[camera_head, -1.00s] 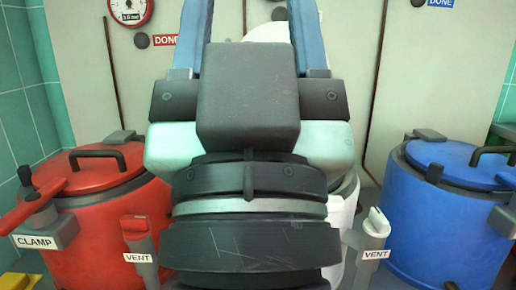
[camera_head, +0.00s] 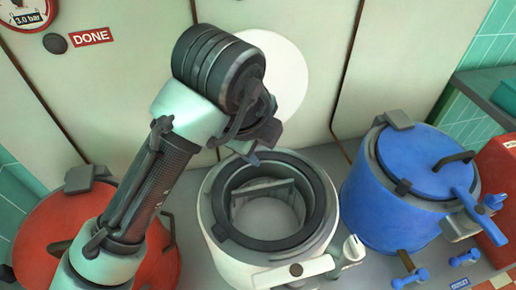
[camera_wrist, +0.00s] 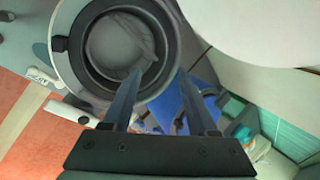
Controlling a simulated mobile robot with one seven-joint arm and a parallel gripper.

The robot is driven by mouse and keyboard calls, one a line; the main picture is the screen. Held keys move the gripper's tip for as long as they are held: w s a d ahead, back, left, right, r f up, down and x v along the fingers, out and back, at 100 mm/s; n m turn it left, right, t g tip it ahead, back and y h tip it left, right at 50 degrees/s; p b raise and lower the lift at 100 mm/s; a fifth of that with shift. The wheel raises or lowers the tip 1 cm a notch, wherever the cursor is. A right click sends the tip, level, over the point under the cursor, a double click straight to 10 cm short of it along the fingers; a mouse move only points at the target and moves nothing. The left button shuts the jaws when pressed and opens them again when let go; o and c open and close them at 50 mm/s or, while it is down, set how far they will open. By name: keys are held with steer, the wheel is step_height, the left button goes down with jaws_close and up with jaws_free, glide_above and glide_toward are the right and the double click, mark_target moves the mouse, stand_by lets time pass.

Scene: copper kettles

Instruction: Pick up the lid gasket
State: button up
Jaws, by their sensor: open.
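A dark ring, which looks like the lid gasket (camera_head: 318,205), sits around the mouth of the open white kettle (camera_head: 225,262). I cannot tell where the gasket ends and the kettle's own dark rim begins. The ring also shows in the wrist view (camera_wrist: 171,38). My gripper (camera_wrist: 162,70) is open and empty, its two fingers apart. In the wrist view the left fingertip overlaps the ring's near right part and the right fingertip lies outside the kettle. I cannot tell whether they touch it. In the head view my wrist hides most of the gripper, above the kettle's back.
The round white lid (camera_head: 285,75) stands raised behind the kettle. A closed blue kettle (camera_head: 385,215) stands at right, and a red kettle (camera_head: 40,225) at left, partly behind my arm. A white-handled valve (camera_head: 352,250) sticks out at the white kettle's front right.

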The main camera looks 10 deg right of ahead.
steer(key=s+a+f+m+g+y+p, duration=0.1)
steer(key=s+a+m+g+y+p, duration=0.2)
steer(key=s+a+g, duration=0.45)
steer(key=t, duration=0.3)
glide_above(218, 229)
steer(key=f, duration=0.7)
steer(key=shift+w+d+f, duration=0.1)
steer(key=shift+w+d, duration=0.05)
steer(key=shift+d, duration=0.1)
steer(key=shift+s+a+f, duration=0.1)
steer(key=shift+a+f, duration=0.05)
steer(key=shift+f, duration=1.35)
steer(key=shift+s+a+f, duration=0.1)
steer(key=shift+f, duration=1.4)
steer(key=shift+c, duration=0.3)
jaws_close()
